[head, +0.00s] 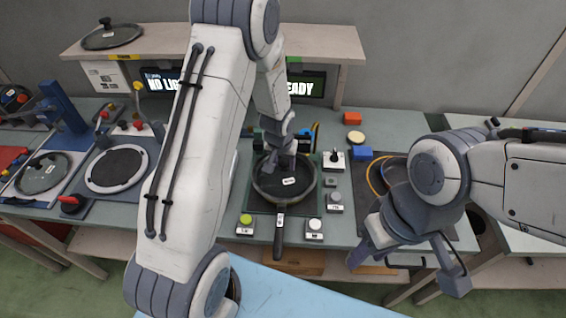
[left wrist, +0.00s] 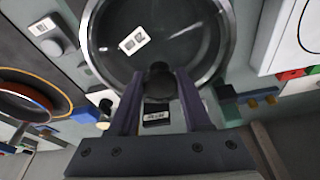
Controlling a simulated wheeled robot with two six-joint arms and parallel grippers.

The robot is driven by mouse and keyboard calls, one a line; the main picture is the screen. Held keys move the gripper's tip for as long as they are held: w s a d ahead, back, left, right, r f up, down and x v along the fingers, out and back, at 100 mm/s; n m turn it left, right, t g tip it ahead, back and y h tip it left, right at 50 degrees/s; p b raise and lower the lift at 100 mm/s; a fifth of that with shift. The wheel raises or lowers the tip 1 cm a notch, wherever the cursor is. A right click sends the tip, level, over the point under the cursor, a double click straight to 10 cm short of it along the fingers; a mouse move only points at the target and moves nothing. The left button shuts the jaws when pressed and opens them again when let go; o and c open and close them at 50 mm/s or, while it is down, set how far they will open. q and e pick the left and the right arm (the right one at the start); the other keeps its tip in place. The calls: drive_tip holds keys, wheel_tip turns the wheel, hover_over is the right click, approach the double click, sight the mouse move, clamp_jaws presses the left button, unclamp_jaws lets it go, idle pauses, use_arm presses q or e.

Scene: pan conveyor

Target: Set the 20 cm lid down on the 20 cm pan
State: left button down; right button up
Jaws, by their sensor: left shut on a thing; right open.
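The 20 cm pan (head: 280,238) sits on a dark mat in the middle of the table, its handle pointing toward me. A round, dark glass lid (head: 289,192) with a white label is over the pan; it also fills the top of the left wrist view (left wrist: 185,45). My left gripper (head: 280,158) is above it, and its fingers (left wrist: 159,85) are shut on the lid's dark knob (left wrist: 158,72). The lid looks level and roughly centred, but I cannot tell whether its rim touches the pan. My right gripper (head: 410,265) is open and empty at the front right.
Another lid (head: 112,36) lies on the back shelf (head: 325,42). A covered pan (head: 43,174) and a round plate (head: 117,168) are at the left.

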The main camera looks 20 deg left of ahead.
use_arm(q)
drive_tip(key=shift+f+b, duration=0.35)
drive_tip(key=shift+b, duration=0.1)
idle(0.9)
idle(0.3)
drive_tip(key=shift+c, duration=1.4)
unclamp_jaws()
